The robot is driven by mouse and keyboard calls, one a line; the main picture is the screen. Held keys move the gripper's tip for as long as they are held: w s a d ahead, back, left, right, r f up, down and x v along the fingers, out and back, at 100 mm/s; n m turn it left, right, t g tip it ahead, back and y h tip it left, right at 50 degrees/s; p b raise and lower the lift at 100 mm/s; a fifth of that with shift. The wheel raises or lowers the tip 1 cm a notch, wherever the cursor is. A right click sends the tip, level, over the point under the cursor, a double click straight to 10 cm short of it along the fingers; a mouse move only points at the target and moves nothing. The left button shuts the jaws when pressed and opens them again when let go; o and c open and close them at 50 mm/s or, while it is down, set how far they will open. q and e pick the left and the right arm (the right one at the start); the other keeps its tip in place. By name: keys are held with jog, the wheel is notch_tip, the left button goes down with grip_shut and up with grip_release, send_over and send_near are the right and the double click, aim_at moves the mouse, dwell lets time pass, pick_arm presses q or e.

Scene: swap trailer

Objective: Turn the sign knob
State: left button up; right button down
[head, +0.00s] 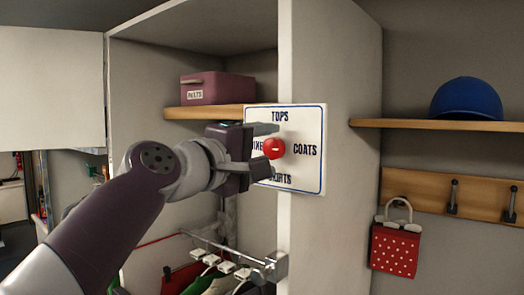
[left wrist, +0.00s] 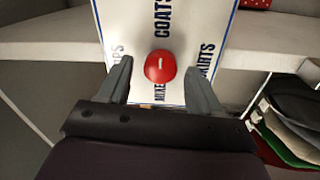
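The sign (head: 312,172) is a white board with a blue border, fixed to the front edge of a tall white panel. It reads TOPS above, COATS at right, a word ending in IRTS below and MIXED at left, partly covered. The red round knob (head: 275,148) sits at its middle with a small white mark. My left gripper (head: 266,149) is open, one finger above and one below the knob. In the left wrist view the knob (left wrist: 160,66) shows between the fingertips with a gap on both sides. The white mark lies along the MIXED–COATS line. My right gripper is out of view.
A purple box (head: 217,88) stands on a wooden shelf left of the sign. Clothes hang from a metal rail (head: 235,255) below. At right are a blue cap (head: 466,99) on a shelf, hooks (head: 453,197) and a red dotted bag (head: 395,250).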

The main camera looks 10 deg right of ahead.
pick_arm(q)
jog(key=b+v, duration=0.6)
jog(key=v, duration=0.6)
jog(key=shift+s+a, duration=0.15)
jog(key=shift+a, duration=0.15)
jog(key=shift+f, duration=0.1)
